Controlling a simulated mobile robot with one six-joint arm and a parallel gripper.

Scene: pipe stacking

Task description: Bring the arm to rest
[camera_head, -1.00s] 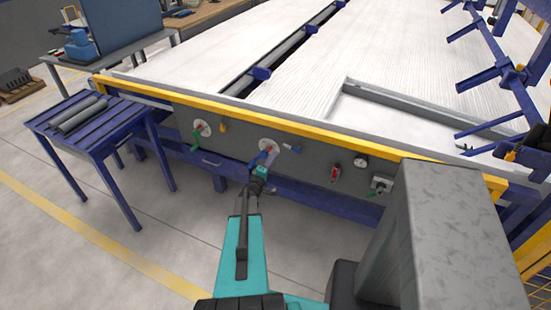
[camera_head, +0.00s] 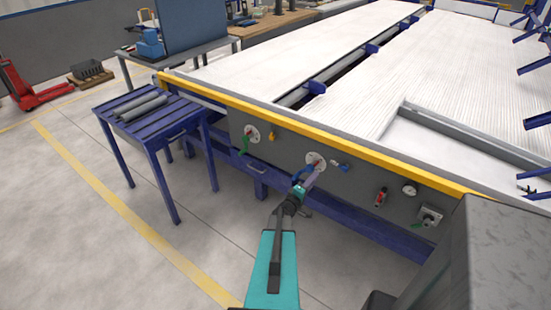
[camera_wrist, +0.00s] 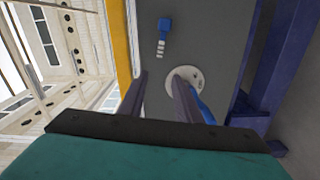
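My gripper (camera_head: 304,184) is at the end of my teal arm, in front of the grey panel on the long table's near side. In the wrist view its two dark fingers (camera_wrist: 160,76) stand apart with nothing visible between them. A round white dial with a blue handle (camera_wrist: 203,108) is just beyond the right finger, which covers part of it. I cannot tell whether they touch. The same white dial (camera_head: 316,160) shows in the head view behind the gripper. Two grey pipes (camera_head: 142,107) lie side by side on a blue slatted table (camera_head: 123,98) at the left.
The panel carries a dial with a green handle (camera_head: 252,134), a red fitting (camera_head: 381,197) and a gauge (camera_head: 409,189). A yellow rail (camera_head: 300,127) runs along its top edge. Grey floor at the lower left is clear. A red pallet truck (camera_head: 32,90) stands far left.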

